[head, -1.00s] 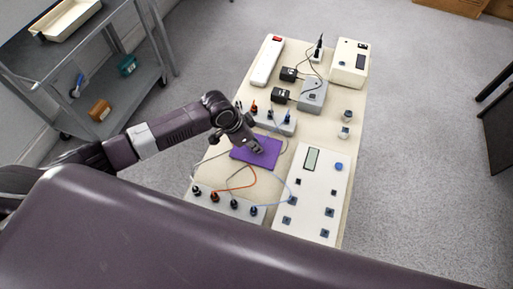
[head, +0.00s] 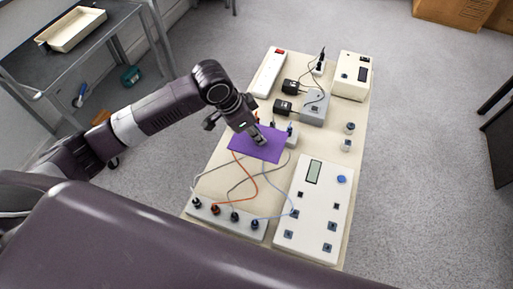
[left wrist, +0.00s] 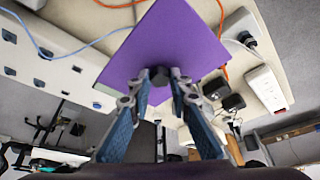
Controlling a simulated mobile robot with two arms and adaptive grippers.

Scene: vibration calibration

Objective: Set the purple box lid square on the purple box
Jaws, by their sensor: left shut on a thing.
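The purple box lid (head: 273,148) is a flat purple square held above the cream board, tilted in the head view. My left gripper (head: 260,140) is shut on a small dark knob at the lid's middle. In the left wrist view, the fingertips (left wrist: 159,76) pinch this knob (left wrist: 159,75) and the purple lid (left wrist: 170,40) spreads out beyond them. I cannot make out the purple box as a separate thing; the lid and gripper hide part of the board. My right gripper is not in view.
The cream board (head: 211,180) carries a white panel with a small display (head: 312,205), a terminal strip (head: 228,219) with orange, grey and blue wires, a power strip (head: 267,73), black adapters and a cream meter (head: 351,77). A grey cart (head: 77,73) stands at left.

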